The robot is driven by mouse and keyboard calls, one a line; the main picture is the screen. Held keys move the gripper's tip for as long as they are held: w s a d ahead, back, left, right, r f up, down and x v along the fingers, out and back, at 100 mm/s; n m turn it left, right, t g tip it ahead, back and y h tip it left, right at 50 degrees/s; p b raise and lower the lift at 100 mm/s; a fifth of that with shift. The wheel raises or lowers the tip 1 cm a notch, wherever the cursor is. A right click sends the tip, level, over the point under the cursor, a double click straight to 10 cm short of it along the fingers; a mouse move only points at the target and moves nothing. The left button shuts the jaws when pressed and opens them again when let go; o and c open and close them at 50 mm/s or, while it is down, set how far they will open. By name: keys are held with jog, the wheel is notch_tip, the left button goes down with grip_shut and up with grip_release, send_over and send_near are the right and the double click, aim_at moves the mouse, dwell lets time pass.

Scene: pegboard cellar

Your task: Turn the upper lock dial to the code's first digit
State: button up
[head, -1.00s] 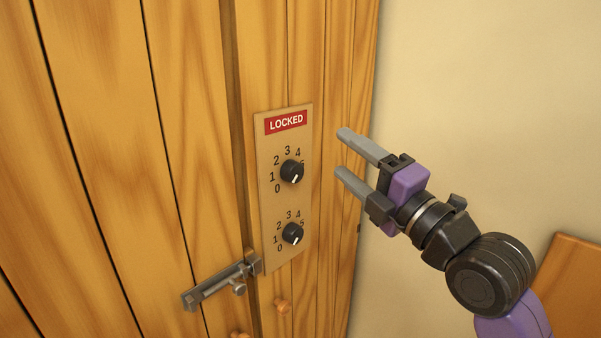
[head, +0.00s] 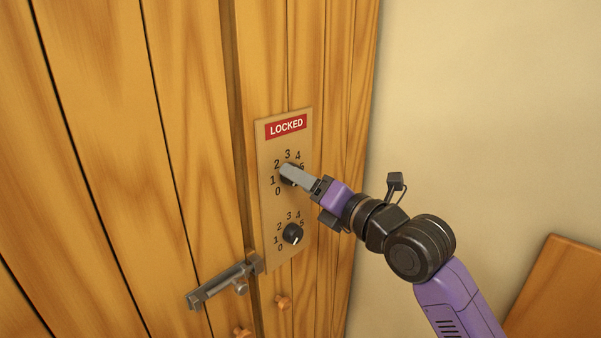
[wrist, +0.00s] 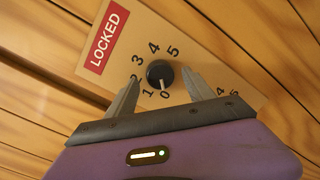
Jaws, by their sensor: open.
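The upper lock dial (wrist: 159,72) is a round black knob with a white pointer line. In the wrist view its line points at 0 on the ring of digits 0 to 5. My gripper (wrist: 160,88) is open, with one finger on each side of this dial; I cannot tell whether they touch it. In the head view my gripper (head: 288,172) is at the upper dial and hides most of it. The lower dial (head: 292,233) shows below. Both sit on a tan lock plate (head: 269,218) with a red LOCKED sign (head: 286,126). No written code shows.
The plate is on a wooden plank door (head: 190,130). A metal sliding bolt (head: 222,284) is at the plate's lower left, with small wooden knobs (head: 283,302) below. A plain cream wall (head: 480,110) lies to the right, with a wooden panel (head: 560,290) at lower right.

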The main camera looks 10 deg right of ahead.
jog(key=shift+w+a, duration=0.25)
jog(key=shift+w, duration=0.25)
grip_shut()
